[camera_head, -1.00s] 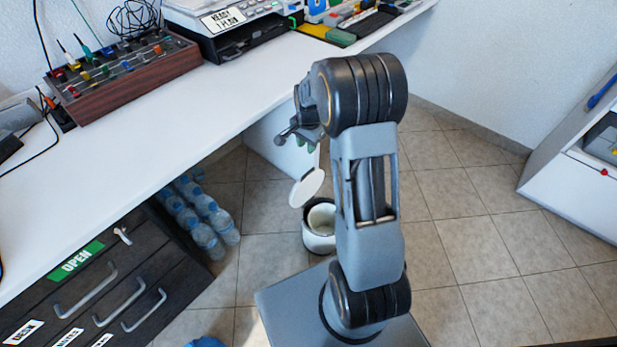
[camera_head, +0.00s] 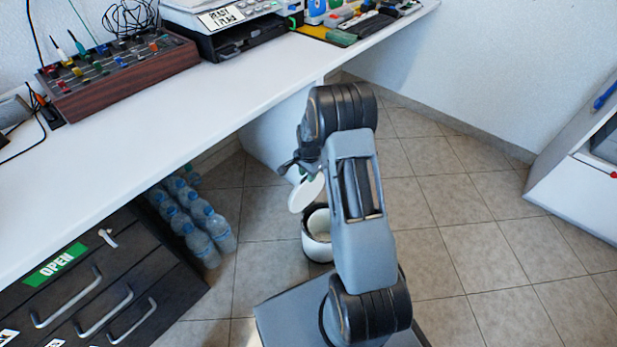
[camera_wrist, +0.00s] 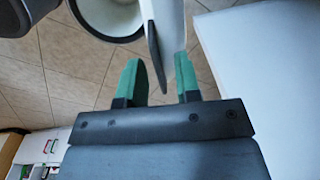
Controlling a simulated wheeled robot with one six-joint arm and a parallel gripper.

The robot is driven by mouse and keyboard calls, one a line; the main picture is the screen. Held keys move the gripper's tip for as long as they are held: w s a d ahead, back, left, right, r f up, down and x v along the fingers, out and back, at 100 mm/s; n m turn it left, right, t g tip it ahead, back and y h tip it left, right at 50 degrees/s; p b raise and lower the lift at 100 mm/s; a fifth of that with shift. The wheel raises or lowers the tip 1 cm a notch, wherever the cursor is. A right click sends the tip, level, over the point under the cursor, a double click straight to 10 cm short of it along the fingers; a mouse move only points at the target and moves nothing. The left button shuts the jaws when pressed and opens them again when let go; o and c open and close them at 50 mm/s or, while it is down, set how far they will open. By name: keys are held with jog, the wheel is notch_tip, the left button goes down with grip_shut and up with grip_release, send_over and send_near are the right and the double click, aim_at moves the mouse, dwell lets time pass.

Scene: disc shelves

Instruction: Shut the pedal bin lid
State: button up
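The pedal bin (camera_head: 317,250) is a small white bin with a dark rim, on the floor beyond my base. Its round white lid (camera_head: 303,197) stands raised, tilted up on the left side of the bin's opening. In the wrist view the lid (camera_wrist: 174,40) shows nearly edge-on, with a dark piece beside it, and the bin (camera_wrist: 97,22) is at the top left. My gripper (camera_wrist: 160,77) has green fingertips spread apart, with the lid's lower edge between or just beyond them; I cannot tell if they touch. In the head view the gripper is largely hidden.
The long white desk (camera_head: 190,115) runs along the left, above the bin's side. Several water bottles (camera_head: 200,225) stand on the floor beneath it, beside a dark drawer unit (camera_head: 130,280). Tiled floor (camera_head: 460,210) is clear to the right.

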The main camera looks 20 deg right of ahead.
jog(key=shift+f, duration=0.45)
jog(key=shift+c, duration=0.4)
grip_shut()
